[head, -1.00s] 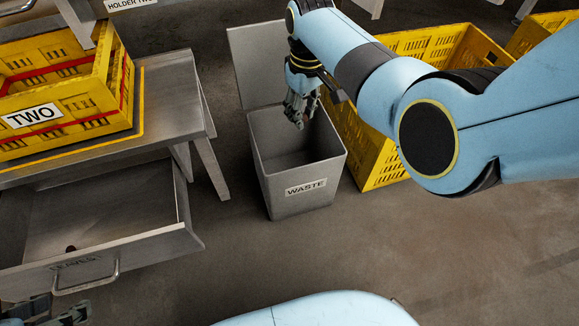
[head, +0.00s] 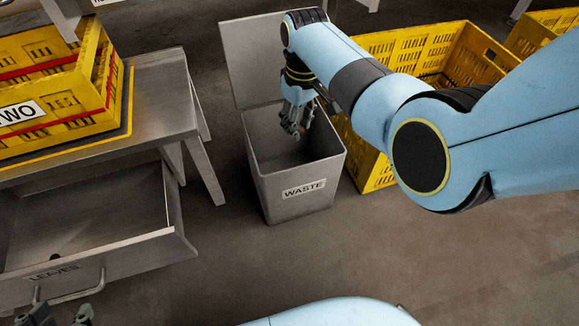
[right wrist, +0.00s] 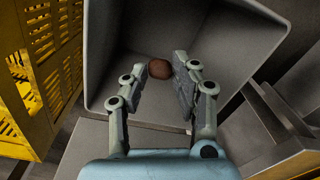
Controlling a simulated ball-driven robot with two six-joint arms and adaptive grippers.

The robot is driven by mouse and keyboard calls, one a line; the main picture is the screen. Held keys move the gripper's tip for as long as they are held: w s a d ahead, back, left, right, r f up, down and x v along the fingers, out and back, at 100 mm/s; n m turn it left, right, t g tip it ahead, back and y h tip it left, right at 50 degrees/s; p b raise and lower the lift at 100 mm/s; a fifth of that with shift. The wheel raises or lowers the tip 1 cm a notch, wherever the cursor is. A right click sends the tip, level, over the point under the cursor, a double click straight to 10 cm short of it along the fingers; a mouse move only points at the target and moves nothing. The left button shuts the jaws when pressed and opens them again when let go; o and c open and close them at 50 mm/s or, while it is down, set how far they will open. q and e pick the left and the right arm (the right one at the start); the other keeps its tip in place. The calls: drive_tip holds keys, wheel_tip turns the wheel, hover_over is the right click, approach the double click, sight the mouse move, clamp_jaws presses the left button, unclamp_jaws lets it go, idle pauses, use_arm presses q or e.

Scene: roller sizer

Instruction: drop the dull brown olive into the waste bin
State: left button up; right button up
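The dull brown olive (right wrist: 159,69) shows in the right wrist view between the fingertips of my right gripper (right wrist: 161,65), which look closed on it from both sides. In the head view my right gripper (head: 294,132) points down into the open mouth of the grey waste bin (head: 304,204); the olive cannot be made out there. The bin is labelled WASTE and its lid (head: 255,58) stands up at the back. My left gripper (head: 60,307) is partly cut off at the bottom left, its fingers apart and empty, near the drawer handle.
An open drawer (head: 155,248) labelled LEAVES juts out below the metal table (head: 155,95) at left. A yellow crate (head: 60,120) stands on the table. The floor in front of the bin is clear.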

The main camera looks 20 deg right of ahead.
drive_tip(key=o, duration=0.4)
wheel_tip(320, 180, up, 12)
drive_tip(key=shift+d, duration=0.15)
idle(0.3)
